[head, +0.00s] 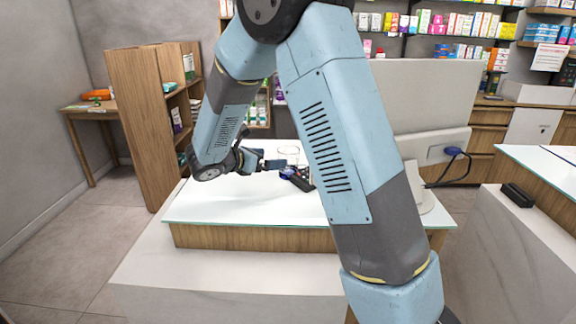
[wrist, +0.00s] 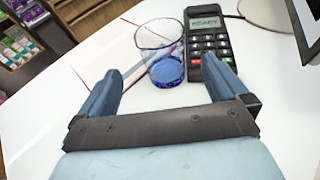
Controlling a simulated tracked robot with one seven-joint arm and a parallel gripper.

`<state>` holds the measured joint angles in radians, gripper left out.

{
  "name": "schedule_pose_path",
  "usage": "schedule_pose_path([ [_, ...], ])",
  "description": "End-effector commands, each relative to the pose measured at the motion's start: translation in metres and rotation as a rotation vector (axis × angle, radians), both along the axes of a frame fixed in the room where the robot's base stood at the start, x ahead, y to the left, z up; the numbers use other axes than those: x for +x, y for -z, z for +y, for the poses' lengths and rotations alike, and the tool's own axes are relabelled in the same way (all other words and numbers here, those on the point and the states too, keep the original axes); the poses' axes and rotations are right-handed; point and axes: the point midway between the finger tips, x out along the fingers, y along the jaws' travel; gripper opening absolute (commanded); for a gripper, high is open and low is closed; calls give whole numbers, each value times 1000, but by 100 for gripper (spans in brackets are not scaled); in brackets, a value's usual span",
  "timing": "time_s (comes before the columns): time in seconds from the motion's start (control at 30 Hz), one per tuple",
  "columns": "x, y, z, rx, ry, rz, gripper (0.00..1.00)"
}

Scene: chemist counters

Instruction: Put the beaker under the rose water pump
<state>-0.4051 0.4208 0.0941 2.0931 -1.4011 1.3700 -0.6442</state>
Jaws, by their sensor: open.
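A clear glass beaker (wrist: 160,50) with blue liquid in its bottom stands on the white counter, just beyond my fingertips in the wrist view. In the head view the beaker (head: 289,153) shows only in part, with a blue patch at its lower end. My gripper (wrist: 157,78) is open and empty, its two blue fingers spread to either side of the line to the beaker. In the head view my gripper (head: 273,160) is beside the beaker, to its left. I cannot make out a rose water pump in either view.
A black card terminal (wrist: 208,37) reading READY stands close to the right of the beaker. A monitor (head: 430,100) stands on the right of the counter (head: 240,208). The counter's front left is clear. Wooden shelving (head: 140,120) stands behind left.

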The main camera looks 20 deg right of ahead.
Motion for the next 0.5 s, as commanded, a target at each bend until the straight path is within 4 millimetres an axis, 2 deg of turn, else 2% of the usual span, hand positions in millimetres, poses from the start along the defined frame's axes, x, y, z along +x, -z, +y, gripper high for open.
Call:
schedule_pose_path([
  [0.03, 3, 3, -9, -1, 4, 1, 100],
  [0.2, 13, 9, -28, -1, 6, 0, 100],
  [0.5, 19, 12, -41, 0, 7, 0, 100],
])
